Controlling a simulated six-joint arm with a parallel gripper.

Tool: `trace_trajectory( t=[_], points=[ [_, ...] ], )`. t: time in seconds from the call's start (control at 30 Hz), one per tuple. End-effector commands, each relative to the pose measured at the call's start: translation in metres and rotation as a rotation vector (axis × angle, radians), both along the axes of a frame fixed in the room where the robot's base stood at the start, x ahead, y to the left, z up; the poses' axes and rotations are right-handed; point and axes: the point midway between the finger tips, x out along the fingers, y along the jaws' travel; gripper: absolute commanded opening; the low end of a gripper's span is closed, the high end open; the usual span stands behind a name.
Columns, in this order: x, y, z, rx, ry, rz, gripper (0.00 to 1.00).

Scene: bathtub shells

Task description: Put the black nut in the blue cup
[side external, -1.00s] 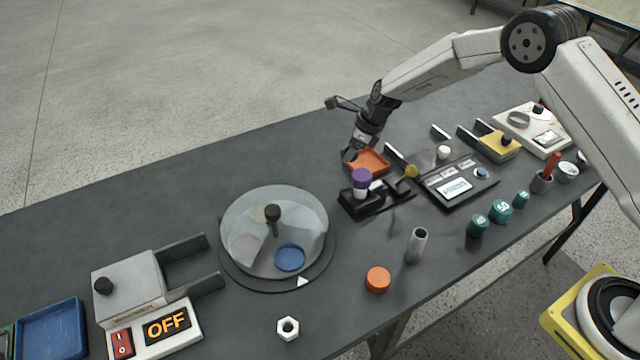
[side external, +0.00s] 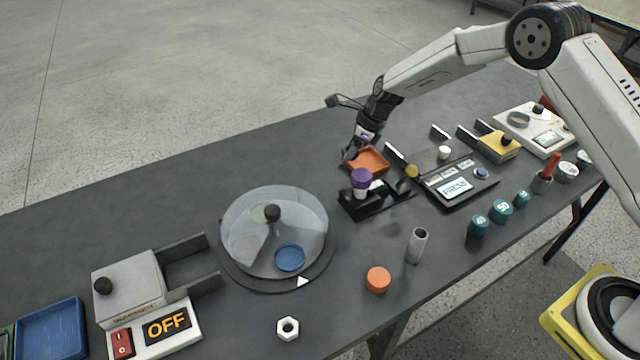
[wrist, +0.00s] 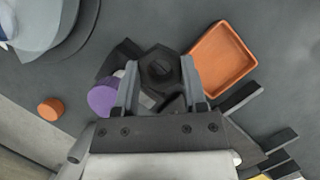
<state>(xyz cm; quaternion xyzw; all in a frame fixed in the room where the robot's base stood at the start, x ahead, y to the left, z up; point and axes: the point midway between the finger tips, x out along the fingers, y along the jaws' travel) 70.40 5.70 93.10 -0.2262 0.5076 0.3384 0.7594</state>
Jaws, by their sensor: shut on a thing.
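My gripper (wrist: 160,84) is shut on a dark six-sided piece with a round hollow, which looks like the black nut (wrist: 160,66) in the wrist view. In the side view my gripper (side external: 354,151) is at the left edge of the orange tray (side external: 369,159), behind the purple-capped bottle (side external: 361,183); the nut is not clear there. A round blue cup (side external: 290,257) sits at the front right inside a clear round carousel (side external: 232,216), well to the left of my gripper.
The purple-capped bottle stands on a black fixture (side external: 350,209), close to my gripper. A white nut (side external: 287,328), an orange cap (side external: 378,279) and a grey tube (side external: 417,245) stand near the front edge. The table between the carousel and the back edge is clear.

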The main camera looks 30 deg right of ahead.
Motion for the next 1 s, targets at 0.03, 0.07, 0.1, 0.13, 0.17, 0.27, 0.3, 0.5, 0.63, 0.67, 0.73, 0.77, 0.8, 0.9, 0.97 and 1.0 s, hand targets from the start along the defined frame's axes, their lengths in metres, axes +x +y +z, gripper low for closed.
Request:
trace_trajectory(
  t=[0.03,0.07,0.1,0.13,0.17,0.27,0.3,0.5,0.63,0.67,0.73,0.77,0.8,0.9,0.97,1.0],
  points=[
    [-0.001,0.0,0.001,0.0,0.0,0.02,0.0],
    [-0.002,-0.001,0.002,0.0,0.001,0.035,0.0],
    [-0.004,-0.001,0.003,0.0,-0.001,0.057,0.0],
    [-0.005,-0.001,0.004,0.0,0.0,0.077,0.0],
    [-0.007,-0.001,0.005,0.0,0.0,0.097,0.0],
    [-0.012,-0.001,0.008,0.001,0.0,0.171,0.0],
    [-0.015,-0.001,0.01,0.001,0.0,0.206,0.0],
    [-0.028,-0.002,0.017,0.001,0.0,0.388,0.0],
    [-0.038,-0.004,0.019,0.001,0.0,0.507,0.0],
    [-0.041,-0.005,0.02,0.0,0.0,0.536,0.0],
    [-0.047,-0.006,0.021,0.0,0.0,0.603,0.0],
    [-0.05,-0.007,0.022,0.001,0.001,0.633,0.0],
    [-0.053,-0.008,0.023,0.0,0.0,0.674,0.0],
    [-0.062,-0.01,0.025,0.0,0.0,0.781,0.0],
    [-0.068,-0.011,0.027,0.001,0.0,0.848,0.0],
    [-0.073,-0.012,0.028,0.001,0.001,0.897,0.0]
  ],
)
